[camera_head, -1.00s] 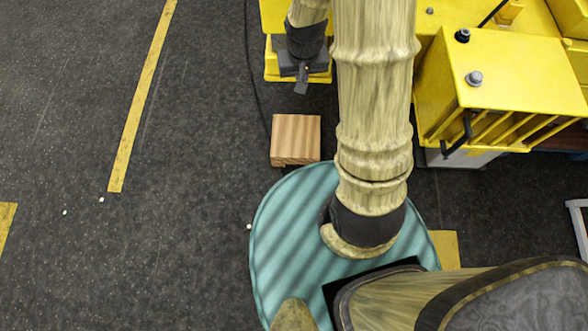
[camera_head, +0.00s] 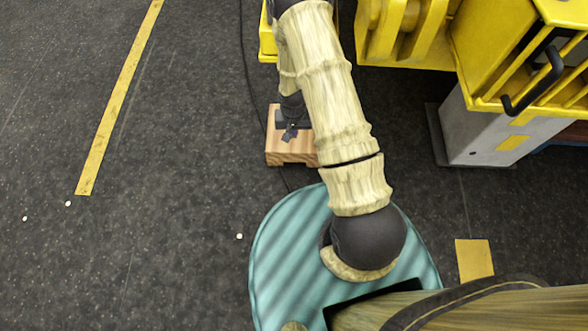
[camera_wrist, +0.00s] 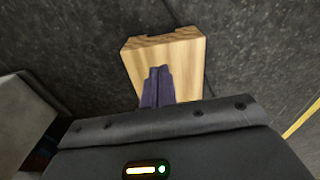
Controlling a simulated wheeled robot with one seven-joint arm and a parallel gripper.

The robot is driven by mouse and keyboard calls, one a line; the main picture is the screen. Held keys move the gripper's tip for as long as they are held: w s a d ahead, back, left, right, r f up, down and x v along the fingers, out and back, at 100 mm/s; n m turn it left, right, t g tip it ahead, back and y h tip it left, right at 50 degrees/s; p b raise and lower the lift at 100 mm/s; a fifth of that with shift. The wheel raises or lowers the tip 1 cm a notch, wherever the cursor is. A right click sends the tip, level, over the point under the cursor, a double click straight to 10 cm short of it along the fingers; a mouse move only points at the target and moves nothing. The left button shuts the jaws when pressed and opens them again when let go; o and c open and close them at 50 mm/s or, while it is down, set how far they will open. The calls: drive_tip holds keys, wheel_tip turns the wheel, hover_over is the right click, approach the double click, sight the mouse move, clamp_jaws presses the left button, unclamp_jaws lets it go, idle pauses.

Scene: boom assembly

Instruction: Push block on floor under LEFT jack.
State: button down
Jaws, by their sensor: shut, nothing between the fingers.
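A light wooden block (camera_head: 291,153) lies on the dark floor just beyond my teal base. My gripper (camera_head: 289,134) is over the block's top in the head view, shut and empty. In the wrist view the shut fingertips (camera_wrist: 158,70) overlap the broad face of the block (camera_wrist: 183,58); I cannot tell whether they touch it. Part of the block is hidden by my gripper and arm. A grey upright support (camera_head: 490,135) with a yellow mark stands on the floor under the yellow machine at right. I cannot tell whether it is the left jack.
The yellow machine frame (camera_head: 478,60) fills the upper right. A yellow piece (camera_head: 268,42) at the top is partly behind my arm. A thin dark cable runs along the floor left of the block. The floor at left is open, with a yellow line (camera_head: 120,100).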

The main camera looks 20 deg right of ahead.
sight(301, 149)
wheel_tip(301, 149, down, 17)
drive_tip(key=s+b, duration=0.1)
drive_tip(key=b, duration=0.5)
drive_tip(key=shift+s+a+m+g+b, duration=0.25)
drive_tip(key=shift+s+m+g+b, duration=0.05)
drive_tip(key=shift+s, duration=0.1)
drive_tip(key=shift+f, duration=0.15)
wheel_tip(301, 149, down, 10)
drive_tip(key=b, duration=0.6)
drive_tip(key=w+b, duration=0.1)
drive_tip(key=w+d+b, duration=0.1)
drive_tip(key=w, duration=0.1)
drive_tip(key=shift+f, duration=0.1)
drive_tip(key=shift+w+d+r, duration=0.15)
drive_tip(key=shift+w+r, duration=0.05)
drive_tip(key=shift+w, duration=0.2)
